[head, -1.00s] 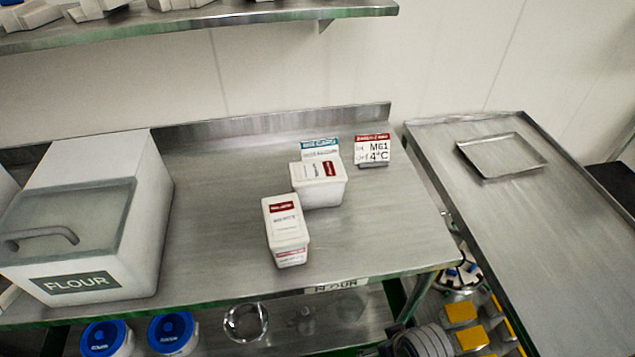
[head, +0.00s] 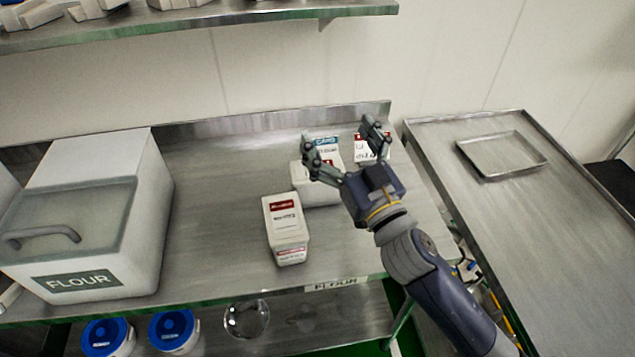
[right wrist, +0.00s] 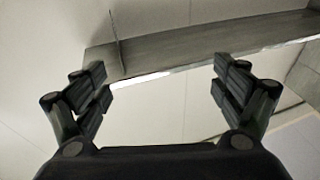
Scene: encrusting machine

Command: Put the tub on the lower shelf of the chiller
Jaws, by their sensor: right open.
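A small white tub with a red-and-white label (head: 287,232) stands upright on the steel bench, nearest the front edge. A second white tub (head: 312,188) stands behind it and is partly hidden by my right gripper. My right gripper (head: 345,132) is open and empty, above and in front of the second tub, to the right of the front tub. In the right wrist view my right gripper (right wrist: 160,80) shows its fingers spread wide with nothing between them. My left gripper is not in view. The chiller is not in view.
A large white flour bin (head: 85,220) fills the left of the bench (head: 215,225). A side table (head: 560,235) with a shallow tray (head: 500,158) is at right. A shelf (head: 250,17) hangs above. Blue-lidded containers (head: 172,328) stand below.

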